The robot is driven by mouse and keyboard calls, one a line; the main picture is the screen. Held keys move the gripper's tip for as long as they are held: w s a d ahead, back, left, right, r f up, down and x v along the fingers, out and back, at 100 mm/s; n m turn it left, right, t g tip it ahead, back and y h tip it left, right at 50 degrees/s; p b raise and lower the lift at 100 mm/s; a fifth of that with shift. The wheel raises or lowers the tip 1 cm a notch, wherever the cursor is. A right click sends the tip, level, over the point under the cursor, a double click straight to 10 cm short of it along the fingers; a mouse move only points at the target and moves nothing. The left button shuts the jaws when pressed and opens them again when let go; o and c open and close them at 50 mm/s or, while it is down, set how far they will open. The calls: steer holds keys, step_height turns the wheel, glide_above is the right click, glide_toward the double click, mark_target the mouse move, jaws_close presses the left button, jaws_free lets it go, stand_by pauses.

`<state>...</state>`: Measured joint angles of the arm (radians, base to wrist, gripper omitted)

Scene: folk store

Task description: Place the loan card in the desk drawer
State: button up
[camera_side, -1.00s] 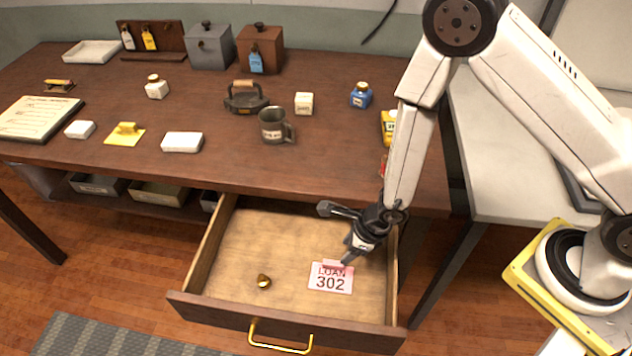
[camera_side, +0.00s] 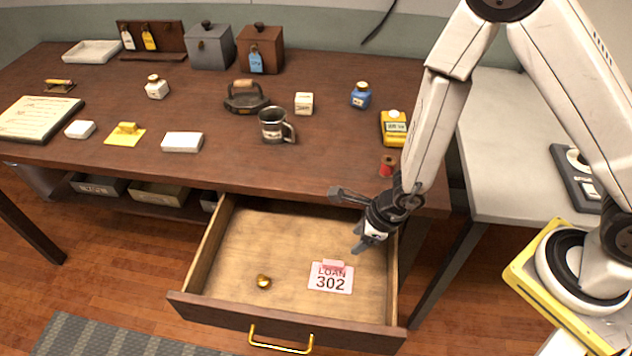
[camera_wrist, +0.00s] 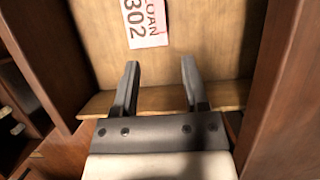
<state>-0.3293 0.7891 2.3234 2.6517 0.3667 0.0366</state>
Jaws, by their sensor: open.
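The pink and white loan card (camera_side: 331,279), marked "LOAN 302", lies flat on the floor of the open desk drawer (camera_side: 262,235), toward its front right. It also shows in the wrist view (camera_wrist: 146,22), at the top and beyond my fingertips. My gripper (camera_side: 352,222) is above the drawer's back right part, apart from the card. In the wrist view its two fingers (camera_wrist: 160,66) are spread with nothing between them.
A small brass knob-like piece (camera_side: 263,281) lies in the drawer left of the card. On the desk near the drawer are a red spool (camera_side: 388,165), a yellow box (camera_side: 394,127) and a metal mug (camera_side: 273,128).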

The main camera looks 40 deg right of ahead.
stand_by(0.3)
step_height(320, 180, up, 10)
steer(key=s+d+n+g+y, duration=0.1)
steer(key=d+n, duration=0.2)
steer(key=n, duration=1)
steer(key=s+d+r+n+h, duration=0.2)
steer(key=d+r+n+h, duration=0.2)
steer(key=d+r+n, duration=0.3)
steer(key=d+n, duration=0.4)
steer(key=n, duration=0.3)
steer(key=shift+s+r, duration=0.2)
steer(key=shift+r, duration=0.15)
